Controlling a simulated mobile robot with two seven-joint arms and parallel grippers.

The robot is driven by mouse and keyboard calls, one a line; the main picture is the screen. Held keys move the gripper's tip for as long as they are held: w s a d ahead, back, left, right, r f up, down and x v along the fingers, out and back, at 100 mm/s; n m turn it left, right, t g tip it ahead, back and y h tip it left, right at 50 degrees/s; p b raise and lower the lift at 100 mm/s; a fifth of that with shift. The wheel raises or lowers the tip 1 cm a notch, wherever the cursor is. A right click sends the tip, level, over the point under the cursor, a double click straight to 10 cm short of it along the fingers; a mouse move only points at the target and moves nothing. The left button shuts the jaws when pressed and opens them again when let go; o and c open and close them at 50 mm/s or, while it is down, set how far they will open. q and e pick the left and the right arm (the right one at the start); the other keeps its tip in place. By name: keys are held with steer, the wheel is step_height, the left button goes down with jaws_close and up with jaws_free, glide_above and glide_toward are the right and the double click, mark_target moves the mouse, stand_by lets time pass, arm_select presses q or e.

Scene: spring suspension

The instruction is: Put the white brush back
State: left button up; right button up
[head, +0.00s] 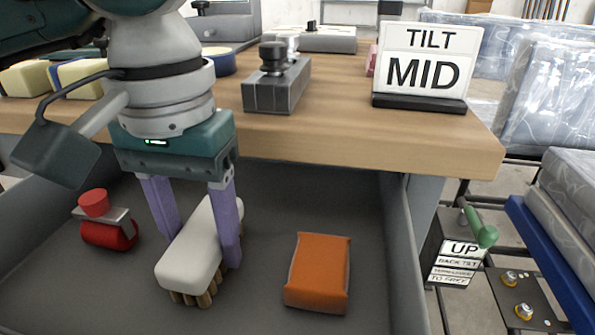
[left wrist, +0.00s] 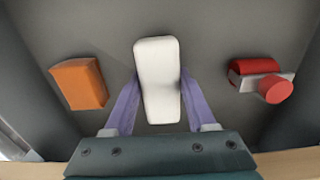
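The white brush (head: 190,250) has a white block back and tan bristles pointing down. It is in the grey drawer (head: 265,225), low over or on its floor; I cannot tell which. My left gripper (head: 205,240) reaches down from above with a purple finger on each side of the brush. In the left wrist view the fingers appear against both long sides of the brush (left wrist: 158,75), so the gripper looks shut on it. My right gripper is not in view.
An orange block (head: 317,273) lies right of the brush, and a red object with a round knob (head: 105,225) lies left. The wooden tabletop (head: 350,140) overhangs the drawer's back, bearing a TILT MID sign (head: 425,62) and a grey block (head: 275,88). A green-handled lever (head: 480,230) stands at right.

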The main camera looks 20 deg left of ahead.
mark_target(200, 231)
arm_select(q)
steer(key=o, duration=0.4)
steer(key=shift+r, duration=0.15)
steer(key=shift+r, duration=0.3)
step_height(200, 231, up, 11)
steer(key=p, duration=0.3)
steer(key=shift+r, duration=0.2)
